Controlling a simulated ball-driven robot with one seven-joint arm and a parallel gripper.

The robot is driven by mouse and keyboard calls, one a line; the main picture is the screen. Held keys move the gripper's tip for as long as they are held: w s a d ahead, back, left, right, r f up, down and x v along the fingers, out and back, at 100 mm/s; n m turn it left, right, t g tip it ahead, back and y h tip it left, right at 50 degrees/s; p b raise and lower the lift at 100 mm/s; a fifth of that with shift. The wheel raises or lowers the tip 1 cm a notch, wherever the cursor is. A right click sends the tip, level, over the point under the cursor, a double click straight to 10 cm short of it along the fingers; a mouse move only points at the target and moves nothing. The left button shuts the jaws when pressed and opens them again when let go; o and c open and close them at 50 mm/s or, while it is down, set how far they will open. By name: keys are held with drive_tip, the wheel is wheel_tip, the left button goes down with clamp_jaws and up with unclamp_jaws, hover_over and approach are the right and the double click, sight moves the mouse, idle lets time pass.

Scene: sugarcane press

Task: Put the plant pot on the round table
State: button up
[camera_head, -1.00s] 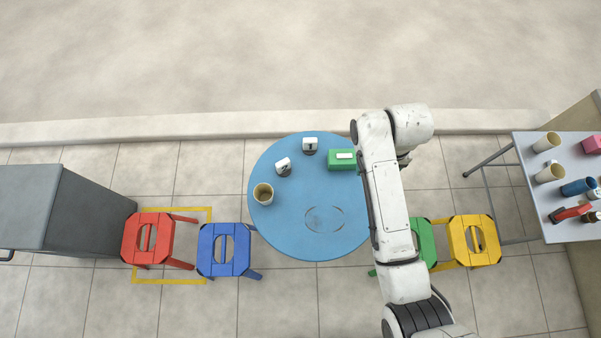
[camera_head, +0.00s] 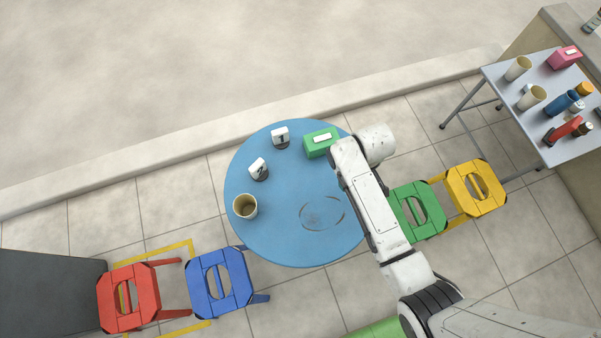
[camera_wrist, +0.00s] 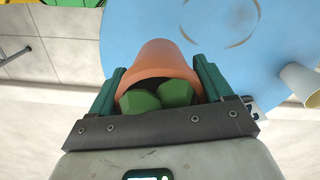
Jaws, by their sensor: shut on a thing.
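The plant pot (camera_wrist: 158,62) is a terracotta pot with green leaves, seen in the wrist view. My gripper (camera_wrist: 160,78) is shut on it, one green finger on each side. The pot overlaps the blue round table (camera_wrist: 240,65) near its edge in that view; I cannot tell its height above it. In the head view the round table (camera_head: 285,235) is in the middle, with my arm over its right edge. My gripper and the pot are hidden behind the arm there.
Blue (camera_head: 219,284), red (camera_head: 128,297), green (camera_head: 418,211) and yellow (camera_head: 475,188) stools stand around. A side table (camera_head: 500,85) holds cups and bottles.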

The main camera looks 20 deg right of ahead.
drive_tip(key=s+d+r+n, duration=0.4)
drive_tip(key=s+d+n, duration=0.2)
drive_tip(key=d, duration=0.1)
drive_tip(key=w+a+f, duration=0.1)
drive_tip(key=a, duration=0.1)
drive_tip(key=w+a+f, duration=0.1)
drive_tip(key=w+a, duration=0.1)
drive_tip(key=a, duration=0.1)
drive_tip(key=w+a+f, duration=0.1)
drive_tip(key=a+f, duration=0.1)
drive_tip(key=a, duration=0.1)
drive_tip(key=shift+w+a, duration=0.15)
drive_tip(key=shift+w, duration=0.15)
drive_tip(key=a+f, duration=0.1)
drive_tip(key=f, duration=0.1)
drive_tip(key=w+a+f+b, duration=0.1)
drive_tip(key=f, duration=0.1)
drive_tip(key=w+a+f, duration=0.1)
drive_tip(key=a, duration=0.1)
drive_tip(key=shift+w+f+b, duration=0.15)
drive_tip(key=shift+f+b, duration=0.2)
drive_tip(key=shift+f, duration=0.05)
drive_tip(key=shift+f+b, duration=0.35)
drive_tip(key=shift+f, duration=1.15)
drive_tip(key=o, duration=1.2)
drive_tip(key=shift+f, duration=0.15)
